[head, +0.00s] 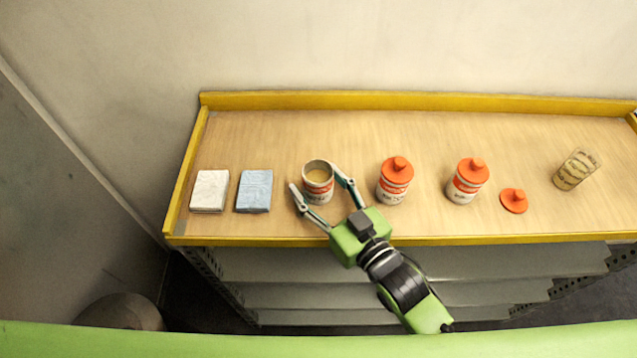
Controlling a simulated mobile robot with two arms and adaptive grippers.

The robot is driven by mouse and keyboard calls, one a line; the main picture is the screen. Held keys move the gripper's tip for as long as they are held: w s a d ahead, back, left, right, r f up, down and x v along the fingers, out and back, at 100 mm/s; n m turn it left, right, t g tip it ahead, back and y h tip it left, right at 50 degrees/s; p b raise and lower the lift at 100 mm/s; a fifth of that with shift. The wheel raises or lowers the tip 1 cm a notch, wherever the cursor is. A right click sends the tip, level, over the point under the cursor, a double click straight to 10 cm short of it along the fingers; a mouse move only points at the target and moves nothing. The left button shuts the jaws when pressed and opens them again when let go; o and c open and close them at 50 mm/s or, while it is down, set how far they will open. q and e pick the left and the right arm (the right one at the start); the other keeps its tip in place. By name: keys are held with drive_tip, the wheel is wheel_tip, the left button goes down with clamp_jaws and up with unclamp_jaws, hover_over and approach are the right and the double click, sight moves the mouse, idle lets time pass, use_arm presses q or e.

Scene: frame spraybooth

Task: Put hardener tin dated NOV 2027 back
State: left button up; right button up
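An open tin (318,190) without a lid, with a red and white label and tan contents, stands upright on the wooden bench top (430,133). My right gripper (315,179) reaches in from the front with its fingers spread on either side of this tin. A gap shows at the left finger; whether the right finger touches cannot be told. Two lidded tins with orange-red caps stand to the right, one nearer (394,183) and one farther (466,183). A loose orange-red lid (514,201) lies beside the farther one. Label dates are too small to read. My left gripper is not in view.
A white folded cloth or pad (210,190) and a blue one (254,190) lie left of the open tin. A yellow rim (400,101) edges the bench. The bench's back strip is clear.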

drive_tip(key=shift+s, duration=0.15)
drive_tip(key=b+v, duration=0.2)
drive_tip(key=v, duration=0.8)
drive_tip(key=shift+s+d, duration=0.1)
drive_tip(key=shift+d, duration=0.05)
drive_tip(key=shift+s+d+r+b, duration=0.2)
drive_tip(key=shift+s+d+b, duration=0.2)
drive_tip(key=shift+s, duration=0.2)
